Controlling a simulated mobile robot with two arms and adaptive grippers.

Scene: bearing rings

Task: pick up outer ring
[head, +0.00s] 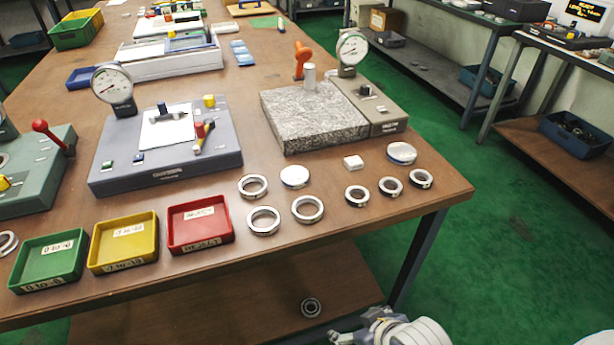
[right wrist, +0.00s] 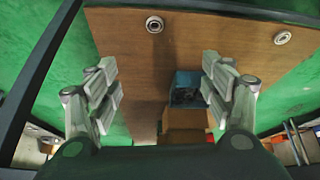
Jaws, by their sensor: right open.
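Several metal rings lie flat on the brown table. Wider pale rings (head: 263,220) (head: 308,209) (head: 253,187) lie right of the red tray, and smaller dark-bored rings (head: 357,196) (head: 391,186) (head: 420,179) lie further right. Another ring (head: 311,308) lies on the lower shelf. Which is the outer ring I cannot tell for sure. My right gripper (head: 362,328) is low in front of the table, apart from the rings. In the right wrist view its jaws (right wrist: 162,92) are open and empty; two rings (right wrist: 154,24) (right wrist: 282,37) lie beyond on a brown surface. My left gripper is out of view.
Green (head: 50,261), yellow (head: 124,243) and red (head: 201,224) trays line the front left edge. A granite block with a dial gauge (head: 315,118) and a grey gauge fixture (head: 170,165) stand behind. The table's right corner borders open green floor.

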